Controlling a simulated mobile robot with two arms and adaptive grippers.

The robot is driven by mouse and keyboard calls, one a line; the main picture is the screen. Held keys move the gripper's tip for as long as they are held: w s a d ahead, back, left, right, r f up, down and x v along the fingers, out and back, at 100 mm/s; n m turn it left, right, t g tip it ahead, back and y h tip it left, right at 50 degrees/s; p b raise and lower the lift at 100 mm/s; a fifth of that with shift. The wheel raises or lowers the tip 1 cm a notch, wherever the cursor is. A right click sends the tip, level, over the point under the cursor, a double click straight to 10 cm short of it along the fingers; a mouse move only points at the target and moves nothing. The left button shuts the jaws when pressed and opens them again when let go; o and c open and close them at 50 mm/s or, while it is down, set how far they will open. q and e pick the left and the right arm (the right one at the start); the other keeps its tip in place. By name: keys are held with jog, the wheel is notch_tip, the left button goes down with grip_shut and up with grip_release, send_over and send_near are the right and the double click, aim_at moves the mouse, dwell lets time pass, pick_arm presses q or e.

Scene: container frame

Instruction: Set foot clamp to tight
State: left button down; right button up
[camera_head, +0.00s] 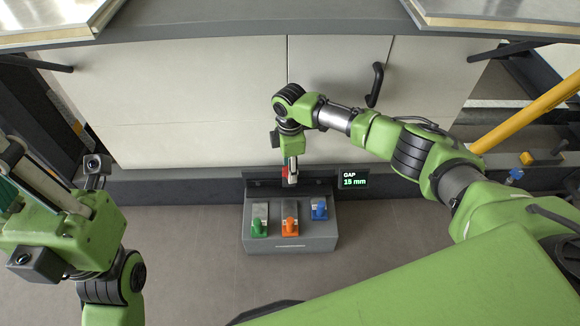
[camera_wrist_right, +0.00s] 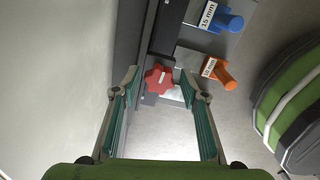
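The foot clamp is a grey block (camera_head: 290,243) on the floor against the cabinet base. A small display (camera_head: 353,180) beside it reads "GAP 15 mm". Its red star-shaped knob (camera_wrist_right: 158,79) shows in the right wrist view and is mostly hidden by my gripper in the head view. My right gripper (camera_wrist_right: 158,84) is open and points down at the knob. The knob appears near the fingertips, between them in the picture; I cannot tell any contact. My left gripper (camera_head: 30,185) is at the left edge of the head view, partly cut off and far from the clamp.
Green (camera_head: 259,228), orange (camera_head: 290,227) and blue (camera_head: 319,210) handled pieces sit on the block's front. The blue one's label reads "15 mm", the orange one's seems to read "10 mm". A black cabinet handle (camera_head: 375,85) is near my right arm. Floor left of the block is clear.

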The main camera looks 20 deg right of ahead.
jog(key=c, duration=0.7)
jog(key=shift+o, duration=0.2)
